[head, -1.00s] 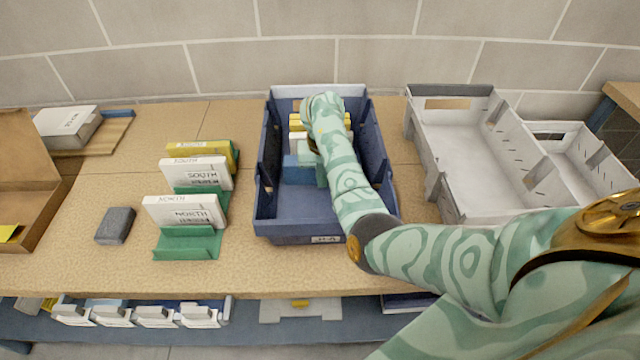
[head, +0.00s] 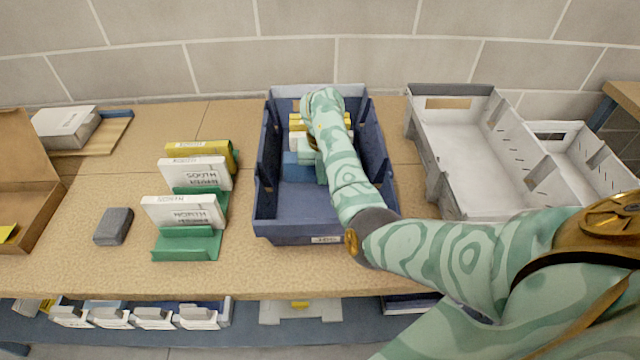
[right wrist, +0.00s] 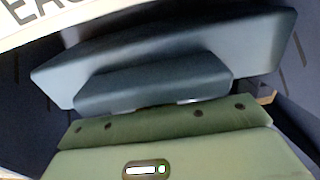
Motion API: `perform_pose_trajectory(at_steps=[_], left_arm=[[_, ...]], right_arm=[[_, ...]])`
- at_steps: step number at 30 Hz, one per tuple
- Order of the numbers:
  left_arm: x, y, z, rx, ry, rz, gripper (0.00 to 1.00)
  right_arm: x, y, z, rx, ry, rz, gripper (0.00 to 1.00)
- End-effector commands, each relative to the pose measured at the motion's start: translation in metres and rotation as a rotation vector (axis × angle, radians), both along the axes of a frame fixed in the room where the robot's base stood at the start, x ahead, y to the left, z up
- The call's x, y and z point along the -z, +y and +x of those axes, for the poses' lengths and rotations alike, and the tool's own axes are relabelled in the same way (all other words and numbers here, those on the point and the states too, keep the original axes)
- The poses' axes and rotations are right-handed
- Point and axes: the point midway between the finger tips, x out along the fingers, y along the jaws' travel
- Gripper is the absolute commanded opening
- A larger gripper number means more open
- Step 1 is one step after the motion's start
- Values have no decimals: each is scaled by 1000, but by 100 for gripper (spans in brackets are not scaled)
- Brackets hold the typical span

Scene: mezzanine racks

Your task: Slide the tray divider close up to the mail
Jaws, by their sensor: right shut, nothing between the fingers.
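The blue tray (head: 290,225) stands on the bench in the middle of the head view. Inside it, the blue divider (head: 298,166) stands on the near side of the mail (head: 297,125), which is yellow and white. My right arm hides part of both. In the right wrist view the divider (right wrist: 170,55) lies across, with a white lettered mail piece (right wrist: 60,14) behind it. My right gripper (right wrist: 165,122) is shut and empty, close by the divider on its near side. I cannot tell whether it touches. My left gripper is out of view.
Left of the tray, a green rack (head: 188,243) holds white and yellow mail, with a dark grey block (head: 114,226) beside it. A grey-white crate (head: 450,145) stands to the right. The near part of the tray floor is clear.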

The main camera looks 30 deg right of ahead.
Motion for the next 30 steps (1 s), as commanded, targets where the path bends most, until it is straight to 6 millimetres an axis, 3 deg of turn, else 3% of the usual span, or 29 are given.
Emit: perform_pose_trajectory(at_steps=[30], left_arm=[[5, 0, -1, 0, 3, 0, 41]], right_arm=[[0, -4, 6, 0, 1, -1, 0]])
